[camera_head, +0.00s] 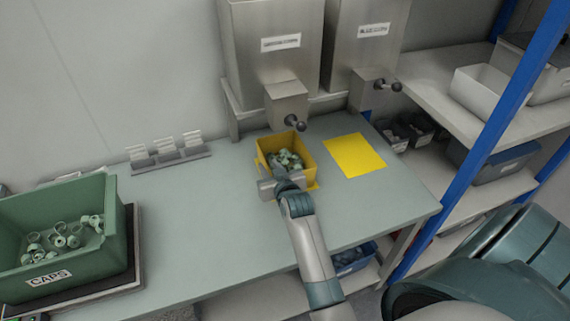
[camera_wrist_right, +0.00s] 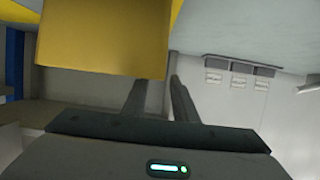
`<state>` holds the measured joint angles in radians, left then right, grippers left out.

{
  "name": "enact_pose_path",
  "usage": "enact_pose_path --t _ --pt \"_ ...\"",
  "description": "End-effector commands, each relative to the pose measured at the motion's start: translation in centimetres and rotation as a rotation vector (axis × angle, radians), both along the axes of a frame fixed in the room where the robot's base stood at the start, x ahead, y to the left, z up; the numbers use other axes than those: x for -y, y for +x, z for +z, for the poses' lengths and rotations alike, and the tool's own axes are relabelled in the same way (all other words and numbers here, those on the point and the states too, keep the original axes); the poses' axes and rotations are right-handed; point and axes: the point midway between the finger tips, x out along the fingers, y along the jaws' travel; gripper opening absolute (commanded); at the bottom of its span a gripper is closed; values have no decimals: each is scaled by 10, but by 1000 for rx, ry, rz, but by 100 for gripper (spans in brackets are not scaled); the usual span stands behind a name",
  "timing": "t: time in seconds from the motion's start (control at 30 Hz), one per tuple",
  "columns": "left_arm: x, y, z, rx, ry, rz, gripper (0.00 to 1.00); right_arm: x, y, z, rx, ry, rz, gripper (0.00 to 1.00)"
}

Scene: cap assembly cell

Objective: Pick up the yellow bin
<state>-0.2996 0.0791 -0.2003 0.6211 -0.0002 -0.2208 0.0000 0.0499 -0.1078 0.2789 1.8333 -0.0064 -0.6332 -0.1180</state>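The yellow bin (camera_head: 301,147) stands on the grey-green worktable below a metal dispenser, with several pale green ring-like parts inside. My right gripper (camera_head: 279,181) is at the bin's near side, reaching in from the front. In the right wrist view, the bin's yellow wall (camera_wrist_right: 100,40) fills the upper left. The two right fingers (camera_wrist_right: 160,98) are a small gap apart; the left one runs up behind the bin's edge, the other shows just right of it. Whether they clamp the wall is hidden. My left gripper is not in view.
A green caps bin (camera_head: 75,282) stands at the left of the table. A flat yellow rectangle (camera_head: 355,156) lies right of the yellow bin. Small label holders (camera_head: 168,155) stand at the back. A blue-posted shelf (camera_head: 505,110) is at right. The table's middle left is clear.

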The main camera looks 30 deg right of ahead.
Motion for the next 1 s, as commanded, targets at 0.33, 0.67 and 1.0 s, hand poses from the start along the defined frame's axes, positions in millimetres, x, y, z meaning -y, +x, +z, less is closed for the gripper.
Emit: enact_pose_path --t 0.33,0.67,1.0 --pt "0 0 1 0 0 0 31 2 7 -3 1 0 0 26" --pt "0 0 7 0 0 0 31 4 16 -2 -1 -1 0 26" --pt "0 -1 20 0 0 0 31 12 49 -11 0 0 0 26"
